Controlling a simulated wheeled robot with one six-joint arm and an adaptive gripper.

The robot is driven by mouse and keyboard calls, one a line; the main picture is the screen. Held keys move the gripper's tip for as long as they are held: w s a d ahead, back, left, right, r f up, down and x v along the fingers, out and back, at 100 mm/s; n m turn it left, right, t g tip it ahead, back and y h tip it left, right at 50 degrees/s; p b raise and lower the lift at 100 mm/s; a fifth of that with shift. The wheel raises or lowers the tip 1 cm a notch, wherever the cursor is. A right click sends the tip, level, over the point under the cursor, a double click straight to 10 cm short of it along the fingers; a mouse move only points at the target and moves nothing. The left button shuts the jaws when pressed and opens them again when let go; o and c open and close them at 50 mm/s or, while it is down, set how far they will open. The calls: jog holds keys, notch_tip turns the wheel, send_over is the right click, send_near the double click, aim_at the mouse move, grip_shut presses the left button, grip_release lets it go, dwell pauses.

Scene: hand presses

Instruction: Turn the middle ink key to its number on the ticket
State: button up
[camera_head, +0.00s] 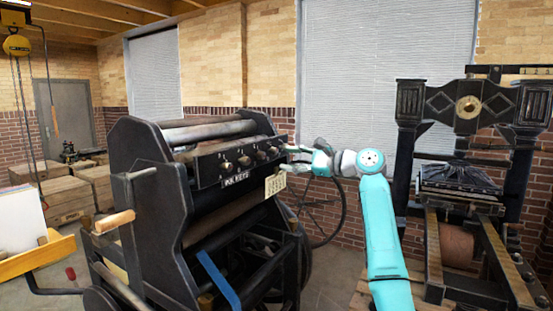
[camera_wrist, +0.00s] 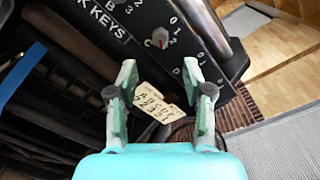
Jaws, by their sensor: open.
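The ink keys are a row of several round knobs on the dark press's panel. The middle ink key (camera_head: 260,155) is in the head view. In the wrist view a grey knob (camera_wrist: 160,38) with a red mark sits beside a letter C, with digits around it. My gripper (camera_head: 292,160) is at the right end of the panel. In the wrist view my gripper (camera_wrist: 159,67) is open and empty, its fingertips apart below the C knob and not around it. The cream ticket (camera_head: 275,183) hangs below the panel; it also shows between my fingers (camera_wrist: 152,102), its digits hard to read.
The press (camera_head: 150,190) has a roller (camera_head: 208,131) above the panel and a wooden handle (camera_head: 115,221) at left. A second press (camera_head: 408,150) stands at right. A spoked wheel (camera_head: 338,205) is behind my gripper. Crates (camera_head: 62,203) stand at the left.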

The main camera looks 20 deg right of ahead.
jog(key=shift+v, duration=1.5)
